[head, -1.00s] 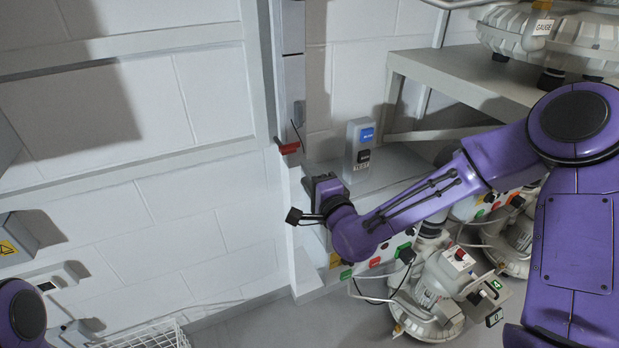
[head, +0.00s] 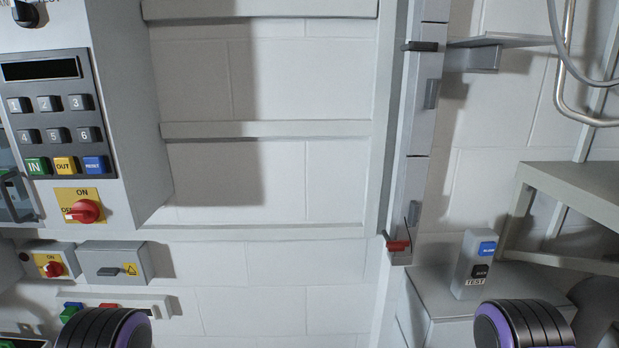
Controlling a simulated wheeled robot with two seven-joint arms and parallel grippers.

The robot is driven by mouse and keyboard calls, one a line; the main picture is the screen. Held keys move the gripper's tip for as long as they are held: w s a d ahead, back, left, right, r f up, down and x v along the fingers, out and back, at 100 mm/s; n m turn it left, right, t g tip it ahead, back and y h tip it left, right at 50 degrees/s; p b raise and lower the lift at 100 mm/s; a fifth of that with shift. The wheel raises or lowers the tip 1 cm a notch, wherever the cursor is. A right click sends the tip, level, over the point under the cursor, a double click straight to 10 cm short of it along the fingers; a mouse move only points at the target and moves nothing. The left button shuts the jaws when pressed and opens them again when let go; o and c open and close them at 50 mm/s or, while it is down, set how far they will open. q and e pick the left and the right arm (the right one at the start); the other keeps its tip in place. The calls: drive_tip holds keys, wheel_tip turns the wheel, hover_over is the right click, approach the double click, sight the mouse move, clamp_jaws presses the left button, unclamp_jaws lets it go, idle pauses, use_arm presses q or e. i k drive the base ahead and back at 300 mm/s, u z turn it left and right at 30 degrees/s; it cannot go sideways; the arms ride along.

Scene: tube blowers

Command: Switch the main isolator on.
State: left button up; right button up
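A red rotary switch (head: 85,211) sits on a yellow plate on the front of the grey control cabinet (head: 150,120). Its plate reads ON at the top and a partly covered OFF at the left; the handle looks turned toward the left. A second, smaller red rotary switch (head: 53,269) on a yellow plate marked ON is on a low wall box below. No label reading main isolator is legible. Only purple and black parts of my two arms show at the bottom edge. Both grippers are out of view.
A keypad panel (head: 48,115) is above the cabinet switch. A grey box with a warning sign (head: 118,265) is beside the small switch. A TEST button post (head: 474,264) stands on a ledge at right.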

sight(84, 211)
drive_tip(key=u, duration=1.25)
